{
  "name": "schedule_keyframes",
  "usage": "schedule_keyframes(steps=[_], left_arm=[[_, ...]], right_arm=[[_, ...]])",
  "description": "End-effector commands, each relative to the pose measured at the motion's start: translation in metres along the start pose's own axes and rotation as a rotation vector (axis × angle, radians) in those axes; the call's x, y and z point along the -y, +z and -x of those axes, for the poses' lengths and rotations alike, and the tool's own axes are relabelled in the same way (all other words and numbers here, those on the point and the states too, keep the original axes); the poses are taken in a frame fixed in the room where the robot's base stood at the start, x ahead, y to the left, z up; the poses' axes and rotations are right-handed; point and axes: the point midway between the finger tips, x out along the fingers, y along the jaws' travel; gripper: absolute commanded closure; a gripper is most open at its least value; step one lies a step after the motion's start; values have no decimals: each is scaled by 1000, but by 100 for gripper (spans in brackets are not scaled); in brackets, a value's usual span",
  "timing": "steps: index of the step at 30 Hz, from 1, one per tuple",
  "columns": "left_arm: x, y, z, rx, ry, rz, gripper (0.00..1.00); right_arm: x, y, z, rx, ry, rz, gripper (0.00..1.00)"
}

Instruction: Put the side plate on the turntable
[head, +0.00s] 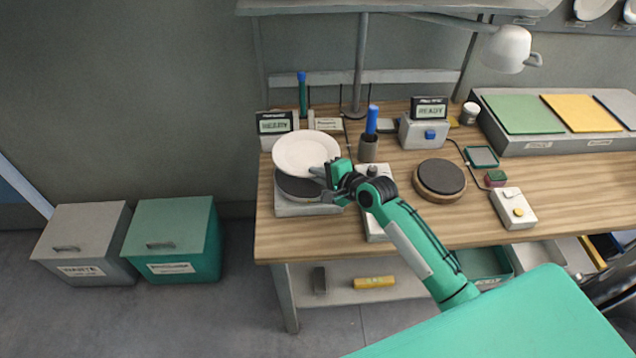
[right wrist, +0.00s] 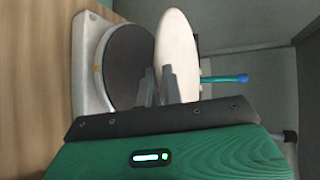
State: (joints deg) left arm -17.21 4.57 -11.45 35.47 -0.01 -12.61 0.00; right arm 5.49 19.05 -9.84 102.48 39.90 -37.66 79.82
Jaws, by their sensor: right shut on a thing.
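The white side plate (head: 303,152) is held by its rim in my right gripper (head: 326,173), above a grey square unit (head: 293,208) with a dark round top (head: 297,186). The right wrist view shows the plate (right wrist: 176,48) nearly edge-on between the fingers (right wrist: 161,86), apart from the dark round top (right wrist: 128,65) beside it. A separate round wooden-sided disc (head: 439,180) with a dark top stands bare in the middle of the table. Which of these two round tops is the turntable, I cannot tell for sure. My left gripper is not in view.
A grey box with a blue button (head: 424,133) and a control box (head: 513,208) flank the wooden disc.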

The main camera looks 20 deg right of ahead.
Motion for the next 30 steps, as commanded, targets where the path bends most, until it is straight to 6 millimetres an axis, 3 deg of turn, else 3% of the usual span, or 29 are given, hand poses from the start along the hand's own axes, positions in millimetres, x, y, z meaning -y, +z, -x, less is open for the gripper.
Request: schedule_keyframes(steps=[11,22,24,30], left_arm=[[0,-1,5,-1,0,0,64],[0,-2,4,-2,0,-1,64],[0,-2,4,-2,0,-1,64],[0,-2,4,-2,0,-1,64]], right_arm=[[-37,-7,-15,-1,-1,1,100],[-42,-8,-17,-1,-4,0,100],[-43,-8,-17,0,-1,0,83],[-42,-8,-17,0,-1,0,83]])
